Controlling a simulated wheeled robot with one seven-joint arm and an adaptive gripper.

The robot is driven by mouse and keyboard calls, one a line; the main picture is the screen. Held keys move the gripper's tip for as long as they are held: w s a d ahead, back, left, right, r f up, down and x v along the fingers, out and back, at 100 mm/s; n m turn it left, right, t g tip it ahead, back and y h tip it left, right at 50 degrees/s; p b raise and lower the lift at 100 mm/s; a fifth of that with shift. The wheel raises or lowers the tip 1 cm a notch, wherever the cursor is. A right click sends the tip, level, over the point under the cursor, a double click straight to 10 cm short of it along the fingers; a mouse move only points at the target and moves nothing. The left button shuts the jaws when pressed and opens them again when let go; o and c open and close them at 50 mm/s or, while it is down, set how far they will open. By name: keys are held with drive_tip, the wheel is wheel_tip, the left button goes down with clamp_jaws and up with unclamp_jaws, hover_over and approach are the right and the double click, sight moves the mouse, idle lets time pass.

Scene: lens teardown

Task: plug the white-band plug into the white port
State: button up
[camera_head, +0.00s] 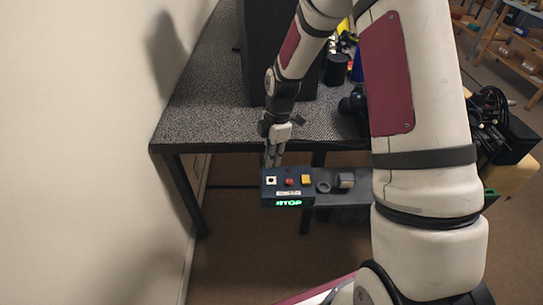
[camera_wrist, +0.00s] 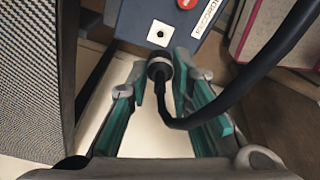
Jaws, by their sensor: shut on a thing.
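The dark blue box (camera_head: 267,194) has a white port (camera_head: 271,181) at its left end. In the wrist view the white port (camera_wrist: 160,33) is a pale square with a dark hole. My gripper (camera_head: 273,161) is above the box's left end. In the wrist view my gripper (camera_wrist: 158,84) has its teal-padded fingers around a black plug (camera_wrist: 158,69) with a pale band near its end. The plug's end shows just below the white port in the picture, apart from the hole. A thick black cable (camera_wrist: 240,84) bends from the plug to the upper right.
A red port (camera_head: 290,182) and a yellow port (camera_head: 306,179) sit right of the white one. A green lit display (camera_head: 289,203) is on the box front. A grey ring-shaped part (camera_head: 323,187) and a grey block (camera_head: 346,180) are right of the box. A speckled table (camera_head: 210,105) stands behind.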

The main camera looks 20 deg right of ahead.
drive_tip(key=shift+f, duration=0.15)
drive_tip(key=shift+f+b, duration=1.7)
drive_tip(key=shift+f, duration=1.05)
drive_tip(key=shift+f, duration=0.55)
idle(0.4)
drive_tip(key=o, duration=1)
drive_tip(key=shift+r, duration=0.1)
drive_tip(key=r, duration=0.4)
drive_tip(key=d+r, duration=0.1)
drive_tip(key=r, duration=0.6)
drive_tip(key=shift+d+r, duration=0.25)
drive_tip(key=shift+r, duration=0.1)
